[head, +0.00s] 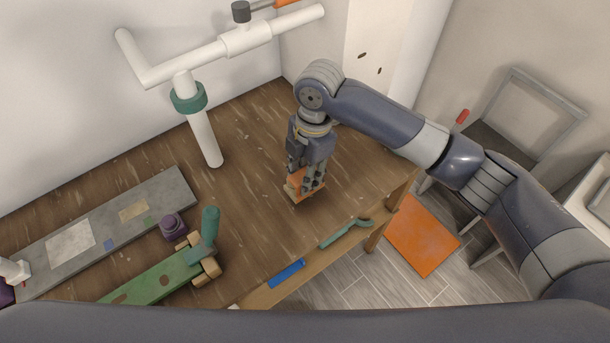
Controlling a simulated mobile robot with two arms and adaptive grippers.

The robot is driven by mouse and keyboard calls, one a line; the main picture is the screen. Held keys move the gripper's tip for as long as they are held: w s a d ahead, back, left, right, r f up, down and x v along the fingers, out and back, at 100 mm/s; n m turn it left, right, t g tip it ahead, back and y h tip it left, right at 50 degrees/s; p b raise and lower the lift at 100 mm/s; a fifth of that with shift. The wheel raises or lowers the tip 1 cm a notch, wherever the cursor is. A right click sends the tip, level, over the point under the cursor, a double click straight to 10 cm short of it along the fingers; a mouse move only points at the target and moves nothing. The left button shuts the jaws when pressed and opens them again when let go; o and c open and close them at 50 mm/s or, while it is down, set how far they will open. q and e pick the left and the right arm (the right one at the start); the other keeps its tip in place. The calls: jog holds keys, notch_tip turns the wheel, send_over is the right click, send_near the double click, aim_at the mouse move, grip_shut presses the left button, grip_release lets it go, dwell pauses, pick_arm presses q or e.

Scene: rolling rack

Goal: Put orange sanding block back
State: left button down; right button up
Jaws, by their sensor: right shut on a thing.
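The orange sanding block (294,187) is at the right part of the wooden workbench (250,205), between the fingers of my right gripper (305,183). My right gripper points down and is shut on the block. The fingers hide part of the block. I cannot tell whether the block touches the bench top or is just above it. My left gripper is not in view.
A green clamp-like tool (208,240), a purple knob (173,226) and a grey board (100,235) lie at left. A white pipe stand (205,135) rises behind. A blue tool (287,273) and a green-handled tool (346,232) lie along the front edge. An orange panel (422,235) lies below, right.

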jog(key=shift+w, duration=0.3)
jog(key=shift+w+f, duration=0.1)
jog(key=shift+f, duration=0.05)
notch_tip(320, 180, down, 2)
jog(key=shift+f+p, duration=0.1)
jog(key=shift+p, duration=0.65)
jog(key=shift+f, duration=0.55)
jog(key=o, duration=1)
jog(key=shift+f, duration=0.15)
jog(key=shift+o, duration=0.2)
